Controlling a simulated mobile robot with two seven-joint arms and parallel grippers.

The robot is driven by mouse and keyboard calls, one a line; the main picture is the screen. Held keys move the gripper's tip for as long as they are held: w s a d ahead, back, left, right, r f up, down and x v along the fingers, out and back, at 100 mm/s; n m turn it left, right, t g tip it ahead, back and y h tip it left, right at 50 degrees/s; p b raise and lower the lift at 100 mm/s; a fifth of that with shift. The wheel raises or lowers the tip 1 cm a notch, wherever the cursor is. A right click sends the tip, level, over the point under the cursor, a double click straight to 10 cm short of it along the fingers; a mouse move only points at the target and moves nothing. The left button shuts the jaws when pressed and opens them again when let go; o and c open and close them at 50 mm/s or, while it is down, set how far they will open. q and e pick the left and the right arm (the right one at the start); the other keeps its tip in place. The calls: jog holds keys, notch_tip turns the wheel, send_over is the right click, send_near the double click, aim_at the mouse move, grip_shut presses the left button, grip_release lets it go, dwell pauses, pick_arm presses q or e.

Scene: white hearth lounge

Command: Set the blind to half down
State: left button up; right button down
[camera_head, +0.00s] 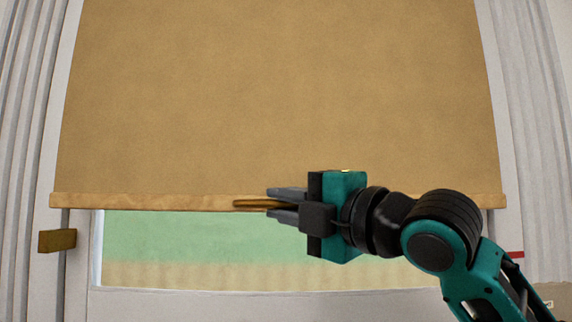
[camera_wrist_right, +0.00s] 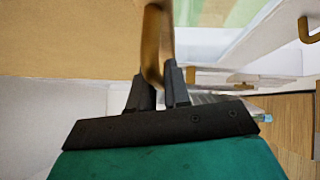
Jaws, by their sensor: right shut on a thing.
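The tan blind (camera_head: 280,95) hangs over the window and covers most of it. Its wooden bottom bar (camera_head: 140,201) runs across the head view just above a low strip of uncovered window (camera_head: 180,240). My right gripper (camera_head: 270,204) is at the middle of the bar, shut on the blind's brass-brown pull handle (camera_head: 250,204). In the right wrist view the handle (camera_wrist_right: 153,45) stands up between the two dark fingers. The part of the handle inside the jaws is hidden. My left gripper is not in view.
A brass-coloured block (camera_head: 57,240) sits on the left window frame below the bar. Pale curtains (camera_head: 18,120) hang at both sides. The window sill (camera_head: 200,303) lies below.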

pick_arm(q)
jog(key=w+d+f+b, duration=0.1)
jog(key=b, duration=0.2)
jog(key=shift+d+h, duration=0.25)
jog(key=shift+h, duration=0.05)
pick_arm(e)
notch_tip(320, 180, down, 10)
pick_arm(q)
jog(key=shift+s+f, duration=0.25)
pick_arm(e)
jog(key=c, duration=1.2)
grip_release()
jog(key=shift+r, duration=0.1)
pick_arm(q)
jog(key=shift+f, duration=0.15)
pick_arm(e)
jog(key=v, duration=1.3)
